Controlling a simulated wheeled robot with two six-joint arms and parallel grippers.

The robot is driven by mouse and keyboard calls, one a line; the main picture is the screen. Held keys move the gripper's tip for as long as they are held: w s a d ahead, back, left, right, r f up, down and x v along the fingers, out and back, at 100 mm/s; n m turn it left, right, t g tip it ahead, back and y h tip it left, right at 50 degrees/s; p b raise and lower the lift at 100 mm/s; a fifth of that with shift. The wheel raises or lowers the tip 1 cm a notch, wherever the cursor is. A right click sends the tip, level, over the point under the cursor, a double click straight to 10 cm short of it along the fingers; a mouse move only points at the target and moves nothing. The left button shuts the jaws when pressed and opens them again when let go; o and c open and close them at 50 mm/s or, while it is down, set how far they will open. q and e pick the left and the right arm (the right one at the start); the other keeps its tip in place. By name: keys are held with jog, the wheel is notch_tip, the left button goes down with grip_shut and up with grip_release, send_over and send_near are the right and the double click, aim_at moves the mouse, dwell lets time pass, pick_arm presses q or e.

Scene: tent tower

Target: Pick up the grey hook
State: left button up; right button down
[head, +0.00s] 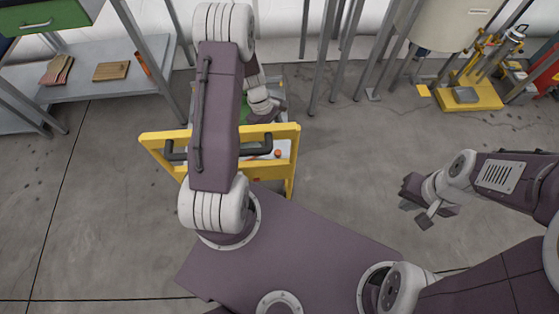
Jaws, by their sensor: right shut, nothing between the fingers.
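I cannot make out a grey hook in the head view. My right gripper (417,212) is at the right, above bare floor, shut and empty. My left arm reaches over a yellow frame with dark handles (295,150). My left gripper (266,108) is small and partly hidden behind the arm, just beyond the frame, and its fingers are not clear. The arm also covers much of the space inside the frame, where a small orange item (278,153) lies on a pale surface.
A grey shelf unit (110,88) at the left holds a wooden block (111,71) and a brown item (57,69). Metal legs (322,75) stand at the back. A yellow-based machine (478,92) stands at the back right. The floor in the middle right is clear.

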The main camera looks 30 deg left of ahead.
aim_at(278, 151)
pick_arm(q)
jog(key=b+x, duration=0.1)
jog(key=x, duration=0.3)
jog(key=shift+b, duration=0.4)
jog(key=b+x, duration=0.3)
jog(key=x, duration=0.2)
jog(key=shift+s+d+f, duration=0.1)
jog(key=shift+s, duration=0.05)
grip_shut()
